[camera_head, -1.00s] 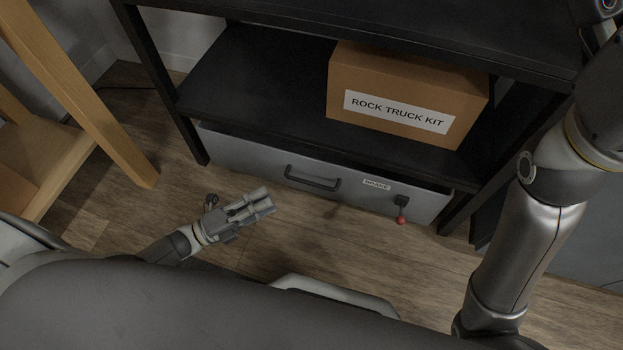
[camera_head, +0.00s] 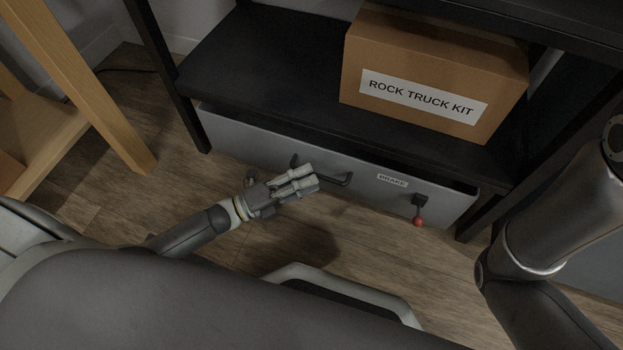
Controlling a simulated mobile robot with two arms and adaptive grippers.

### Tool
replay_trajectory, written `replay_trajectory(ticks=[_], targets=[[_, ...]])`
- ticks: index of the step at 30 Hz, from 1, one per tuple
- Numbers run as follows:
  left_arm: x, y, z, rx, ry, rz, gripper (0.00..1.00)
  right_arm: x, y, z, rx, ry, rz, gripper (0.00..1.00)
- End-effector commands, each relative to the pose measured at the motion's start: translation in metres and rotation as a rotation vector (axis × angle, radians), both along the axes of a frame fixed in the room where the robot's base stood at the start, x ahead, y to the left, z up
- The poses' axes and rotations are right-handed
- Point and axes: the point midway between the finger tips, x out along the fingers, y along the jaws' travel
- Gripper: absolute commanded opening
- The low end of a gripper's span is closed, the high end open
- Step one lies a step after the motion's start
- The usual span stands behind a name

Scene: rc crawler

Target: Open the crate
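The grey crate (camera_head: 235,140) sits low under the black shelf, with a dark bar handle (camera_head: 335,178) on its front. A white label reading BRAKE (camera_head: 392,181) and a small lever with a red knob (camera_head: 418,221) are on the right of that front. My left gripper (camera_head: 310,176) is in front of the crate, its fingertips by the handle and covering part of it in the picture. I cannot tell whether they touch it. The fingers lie close together and their gap is unclear. My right arm shows at the right; its gripper is out of view.
A cardboard box labelled ROCK TRUCK KIT (camera_head: 440,85) stands on the black shelf (camera_head: 270,85) above the crate. A wooden frame (camera_head: 80,85) stands at the left. The wooden floor (camera_head: 375,240) before the crate is clear.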

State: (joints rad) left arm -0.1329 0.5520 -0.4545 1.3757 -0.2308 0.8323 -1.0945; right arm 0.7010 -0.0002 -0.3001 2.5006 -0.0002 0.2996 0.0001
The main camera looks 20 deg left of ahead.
Motion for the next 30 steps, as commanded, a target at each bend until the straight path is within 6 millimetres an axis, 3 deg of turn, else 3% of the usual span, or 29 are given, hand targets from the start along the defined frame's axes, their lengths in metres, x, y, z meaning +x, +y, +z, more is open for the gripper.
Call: replay_trajectory(ticks=[6, 14, 22, 30], targets=[[0.0116, -0.0126, 0.0017, 0.0, 0.0, 0.0, 0.32, 0.0, 0.0001, -0.0077, -0.001, 0.0, 0.0, 0.4], [0.0124, -0.0136, 0.0027, 0.001, 0.001, 0.0, 0.32, -0.0002, 0.0002, -0.0073, -0.001, 0.0, 0.0, 0.4], [0.0123, -0.0134, 0.0024, 0.001, 0.001, 0.0, 0.0, -0.0002, 0.0002, -0.0074, -0.001, 0.0, 0.0, 0.4], [0.0121, -0.0132, 0.0023, 0.001, 0.001, 0.0, 0.0, 0.0, 0.0002, -0.0075, -0.001, 0.0, 0.0, 0.4]])
